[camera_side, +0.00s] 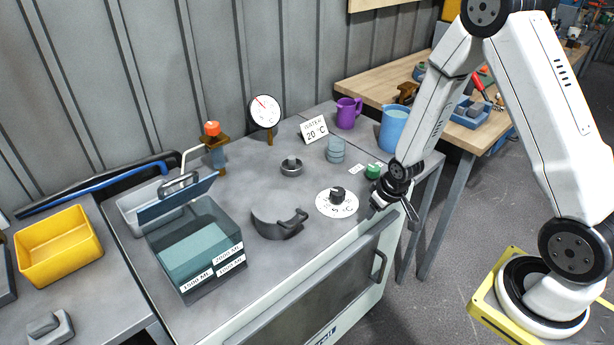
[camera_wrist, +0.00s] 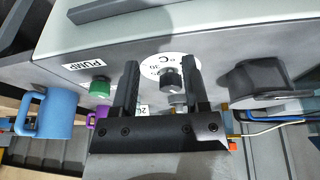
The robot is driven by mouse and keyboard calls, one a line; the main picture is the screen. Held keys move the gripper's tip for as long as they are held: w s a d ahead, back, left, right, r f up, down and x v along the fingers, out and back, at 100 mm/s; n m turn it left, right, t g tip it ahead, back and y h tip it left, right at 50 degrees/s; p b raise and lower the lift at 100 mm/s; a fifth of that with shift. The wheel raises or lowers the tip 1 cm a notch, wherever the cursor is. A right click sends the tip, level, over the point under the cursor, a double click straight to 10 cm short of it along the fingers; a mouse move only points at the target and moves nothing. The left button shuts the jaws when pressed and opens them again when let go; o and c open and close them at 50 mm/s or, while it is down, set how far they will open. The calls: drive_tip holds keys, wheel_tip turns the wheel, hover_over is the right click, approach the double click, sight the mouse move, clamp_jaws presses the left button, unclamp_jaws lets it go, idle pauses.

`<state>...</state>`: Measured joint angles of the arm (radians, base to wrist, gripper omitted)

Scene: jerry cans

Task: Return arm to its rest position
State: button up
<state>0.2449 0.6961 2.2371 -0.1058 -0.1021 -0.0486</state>
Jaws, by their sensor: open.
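My gripper (camera_side: 396,204) hangs beside the right end of the grey bench top in the side view, at the end of my bent arm. In the wrist view my gripper's two dark fingers (camera_wrist: 160,64) are spread apart with nothing held between them. The black temperature knob (camera_side: 337,194) on its white dial lies left of my gripper; in the wrist view the knob (camera_wrist: 170,79) shows between and beyond the fingers. The green pump knob (camera_side: 373,171) is close behind my gripper, and it also shows in the wrist view (camera_wrist: 100,88).
A clear water tank (camera_side: 200,250) with a tilted lid stands at left, beside a yellow bin (camera_side: 58,246). A curved dark piece (camera_side: 277,224), a round gauge (camera_side: 265,111), a purple mug (camera_side: 348,113) and a blue jug (camera_side: 394,128) stand around. Open floor lies right of the bench.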

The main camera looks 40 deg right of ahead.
drive_tip(key=s+a+r, duration=0.4)
drive_tip(key=r, duration=0.3)
drive_tip(key=s+a+r+n+g, duration=0.1)
drive_tip(key=s+a+r, duration=0.3)
drive_tip(key=r, duration=0.3)
drive_tip(key=shift+s+a+r+y, duration=0.3)
drive_tip(key=shift+a+r+y, duration=0.1)
drive_tip(key=shift+a, duration=0.1)
